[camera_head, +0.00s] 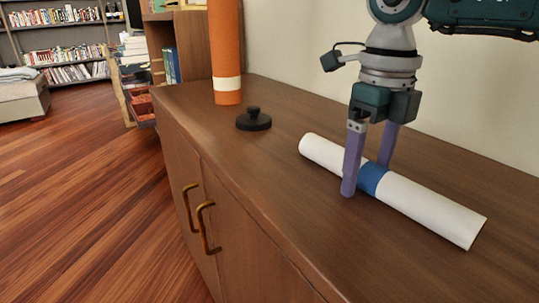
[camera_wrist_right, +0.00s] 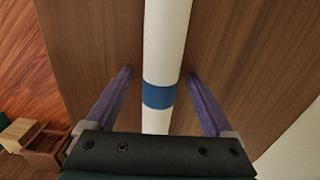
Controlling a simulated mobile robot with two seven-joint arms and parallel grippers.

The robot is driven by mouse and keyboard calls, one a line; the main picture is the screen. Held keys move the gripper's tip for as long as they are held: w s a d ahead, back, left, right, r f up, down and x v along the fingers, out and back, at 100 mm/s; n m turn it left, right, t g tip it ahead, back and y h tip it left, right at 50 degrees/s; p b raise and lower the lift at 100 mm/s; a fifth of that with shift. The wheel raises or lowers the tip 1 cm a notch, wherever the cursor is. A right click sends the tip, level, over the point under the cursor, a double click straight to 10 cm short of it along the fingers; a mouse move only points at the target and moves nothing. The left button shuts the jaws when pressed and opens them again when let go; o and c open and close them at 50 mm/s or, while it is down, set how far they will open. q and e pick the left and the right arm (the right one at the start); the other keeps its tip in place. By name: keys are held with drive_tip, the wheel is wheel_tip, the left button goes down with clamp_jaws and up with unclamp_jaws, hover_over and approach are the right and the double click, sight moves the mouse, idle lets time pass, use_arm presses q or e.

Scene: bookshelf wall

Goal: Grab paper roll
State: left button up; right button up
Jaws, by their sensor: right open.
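The paper roll (camera_head: 425,208) is a long white tube with a blue band around its middle. It lies on the wooden cabinet top, and it also shows in the right wrist view (camera_wrist_right: 165,45). My right gripper (camera_head: 366,178) is open, pointing down, with its purple fingers on either side of the roll near the blue band. In the right wrist view the fingers (camera_wrist_right: 160,72) stand apart with the roll between them, a gap showing on each side. My left gripper is not in view.
The brown cabinet top (camera_head: 290,195) holds an orange tube (camera_head: 226,50) with a white band and a black knobbed lid (camera_head: 254,120). A pale wall (camera_head: 300,45) runs along the back. Brass handles (camera_head: 203,225) stick out from the cabinet front.

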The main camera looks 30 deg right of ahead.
drive_tip(key=shift+c, duration=0.3)
clamp_jaws()
idle(0.5)
